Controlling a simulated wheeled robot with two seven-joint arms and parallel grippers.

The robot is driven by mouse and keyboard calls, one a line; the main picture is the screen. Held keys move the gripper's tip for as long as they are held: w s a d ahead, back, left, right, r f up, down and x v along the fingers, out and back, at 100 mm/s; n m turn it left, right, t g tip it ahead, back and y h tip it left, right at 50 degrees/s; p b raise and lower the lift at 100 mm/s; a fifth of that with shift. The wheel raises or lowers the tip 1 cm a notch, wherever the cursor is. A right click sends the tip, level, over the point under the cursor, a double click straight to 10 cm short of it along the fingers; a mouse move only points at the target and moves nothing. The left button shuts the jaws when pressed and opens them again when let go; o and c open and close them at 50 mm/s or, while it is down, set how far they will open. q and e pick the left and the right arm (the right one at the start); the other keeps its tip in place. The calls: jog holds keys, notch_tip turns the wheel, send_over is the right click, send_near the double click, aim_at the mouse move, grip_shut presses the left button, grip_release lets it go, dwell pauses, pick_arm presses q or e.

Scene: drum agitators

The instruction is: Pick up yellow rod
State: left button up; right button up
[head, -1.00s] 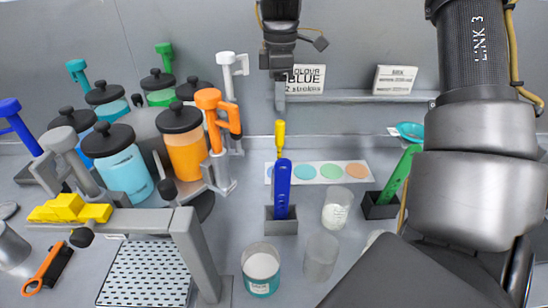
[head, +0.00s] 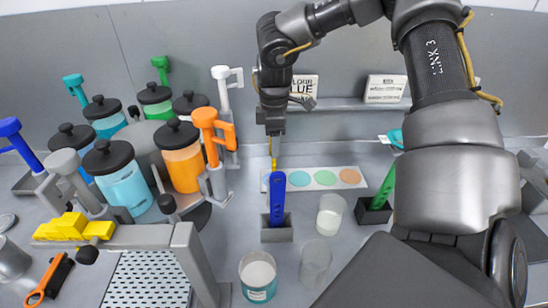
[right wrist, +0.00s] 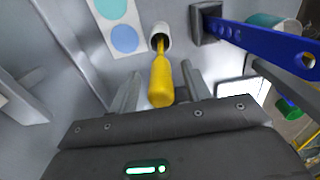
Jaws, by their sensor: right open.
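The yellow rod (right wrist: 161,82) stands upright in a small white holder (right wrist: 161,35) in the right wrist view, its thick handle toward the camera. In the head view only a short yellow part (head: 274,162) shows, below my right gripper (head: 275,132) and behind the blue stirrer. My right gripper also shows in the right wrist view (right wrist: 161,88). It is open, with one finger on each side of the yellow handle, and visible gaps beside it. My left gripper is not in view.
A blue stirrer (head: 277,196) stands in a grey block (head: 276,234) just in front of the rod. A strip with coloured circles (head: 325,178) lies beside it. Clear cups (head: 331,214) stand to the right. Jars with dark lids (head: 185,162) and an orange dispenser (head: 211,125) stand left.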

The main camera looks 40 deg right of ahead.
jog(key=shift+f, duration=0.4)
jog(key=shift+c, duration=0.3)
jog(key=shift+a+r, duration=0.1)
jog(key=shift+c, duration=1.2)
grip_shut()
